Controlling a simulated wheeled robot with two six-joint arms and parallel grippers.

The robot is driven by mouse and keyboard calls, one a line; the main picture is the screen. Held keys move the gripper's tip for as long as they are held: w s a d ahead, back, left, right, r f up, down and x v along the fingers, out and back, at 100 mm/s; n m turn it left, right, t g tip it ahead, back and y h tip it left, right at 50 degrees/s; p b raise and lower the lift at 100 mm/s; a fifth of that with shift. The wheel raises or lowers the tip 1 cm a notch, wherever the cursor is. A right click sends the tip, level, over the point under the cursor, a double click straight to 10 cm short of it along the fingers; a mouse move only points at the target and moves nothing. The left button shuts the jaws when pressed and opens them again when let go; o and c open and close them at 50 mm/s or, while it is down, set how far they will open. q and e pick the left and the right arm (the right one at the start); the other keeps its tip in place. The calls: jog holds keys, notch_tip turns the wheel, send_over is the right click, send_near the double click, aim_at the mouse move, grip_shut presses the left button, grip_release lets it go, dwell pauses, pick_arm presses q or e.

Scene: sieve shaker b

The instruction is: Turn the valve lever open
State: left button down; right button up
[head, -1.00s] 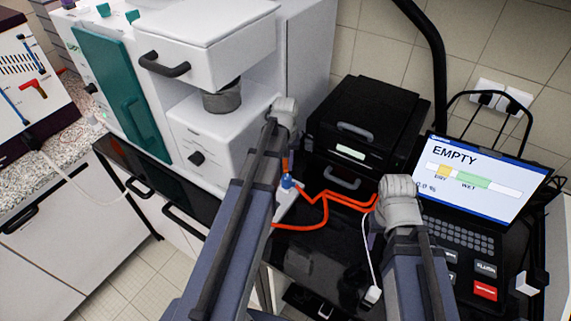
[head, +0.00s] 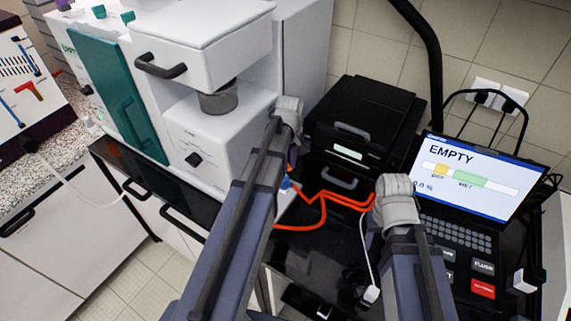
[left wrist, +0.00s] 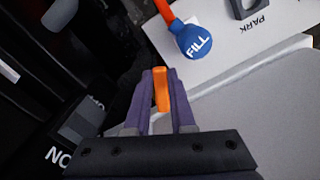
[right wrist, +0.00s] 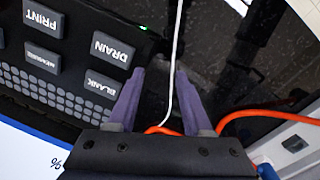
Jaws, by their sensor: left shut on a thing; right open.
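A small orange bar, which looks like the valve lever (left wrist: 161,92), stands between the purple fingers of my left gripper (left wrist: 160,100) in the left wrist view. The gripper is shut on it. What the lever is mounted on is hidden. My right gripper (right wrist: 161,97) is open and empty, above the black bench by the keypad.
A white machine (head: 215,140) with a grey spout stands left of my left arm. A black boxed unit (head: 365,130) is behind. A screen reading EMPTY (head: 470,178) is at right. Orange-red tubing (head: 325,205) and a white cable (right wrist: 175,60) cross the black bench.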

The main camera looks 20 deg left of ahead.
pick_arm(q)
jog(key=n, duration=0.1)
jog(key=w+n, duration=0.1)
jog(key=n, duration=0.1)
jog(key=w+d+n, duration=0.1)
jog(key=n, duration=0.1)
jog(key=shift+w, duration=0.1)
jog(key=shift+n, duration=0.4)
dwell(0.3)
jog(key=c, duration=0.8)
grip_release()
jog(key=shift+o, duration=0.2)
